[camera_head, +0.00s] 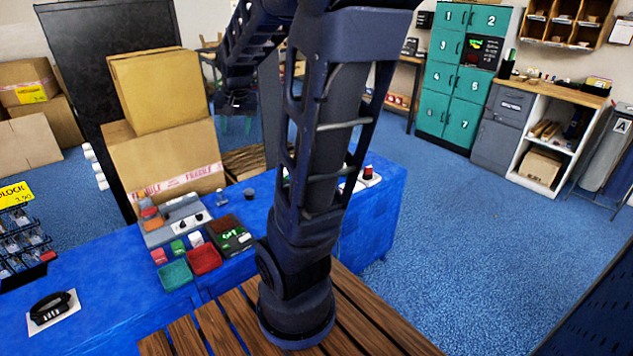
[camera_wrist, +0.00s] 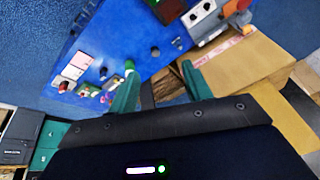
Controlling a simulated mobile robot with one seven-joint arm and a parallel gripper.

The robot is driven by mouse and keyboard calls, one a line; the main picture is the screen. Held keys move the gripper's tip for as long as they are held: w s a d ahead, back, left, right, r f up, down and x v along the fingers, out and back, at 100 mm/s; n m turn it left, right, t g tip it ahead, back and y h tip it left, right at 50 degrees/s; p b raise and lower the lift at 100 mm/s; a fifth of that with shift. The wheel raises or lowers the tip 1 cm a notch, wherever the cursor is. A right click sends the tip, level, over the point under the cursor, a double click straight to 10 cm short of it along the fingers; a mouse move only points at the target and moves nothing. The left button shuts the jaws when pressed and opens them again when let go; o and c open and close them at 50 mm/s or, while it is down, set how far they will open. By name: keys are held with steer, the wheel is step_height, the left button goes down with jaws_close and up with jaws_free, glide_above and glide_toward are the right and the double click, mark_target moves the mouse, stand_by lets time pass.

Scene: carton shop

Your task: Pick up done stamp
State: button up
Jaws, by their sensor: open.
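My gripper (camera_wrist: 159,70) has two teal fingers spread apart, with nothing held between them. It also shows in the camera_head view (camera_head: 235,124), beyond the blue table and above the floor. Small dark upright items stand on the table: one (camera_wrist: 155,51) appears just beyond the fingertips in the wrist view, another (camera_wrist: 178,42) a little right of it. A green-and-white item (camera_wrist: 130,66) shows at the left fingertip. I cannot tell which item is the done stamp; no label is readable.
Blue floor (camera_head: 480,260) is clear at right.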

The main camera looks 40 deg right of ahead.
steer(key=w+d+f+m+g+h, duration=0.1)
steer(key=w+d+f+m, duration=0.3)
steer(key=w+d+f, duration=0.4)
steer(key=w+d+f+m+h, duration=0.1)
steer(key=w+d+f+m, duration=0.2)
steer(key=w+d+f, duration=0.5)
steer(key=d+f+m+g, duration=0.1)
steer(key=d+f+m, duration=0.1)
steer(key=d+f, duration=0.7)
steer(key=d+f+m+g+h, duration=0.1)
steer(key=d+f+m, duration=0.1)
steer(key=d+f, duration=0.7)
steer(key=d+f+m+h, duration=0.1)
steer(key=d+f, duration=0.8)
steer(key=f, duration=0.1)
steer(key=shift+d+f+m+g, duration=0.2)
steer(key=shift+f+m+g, duration=0.1)
steer(key=shift+m+g, duration=0.1)
jaws_close()
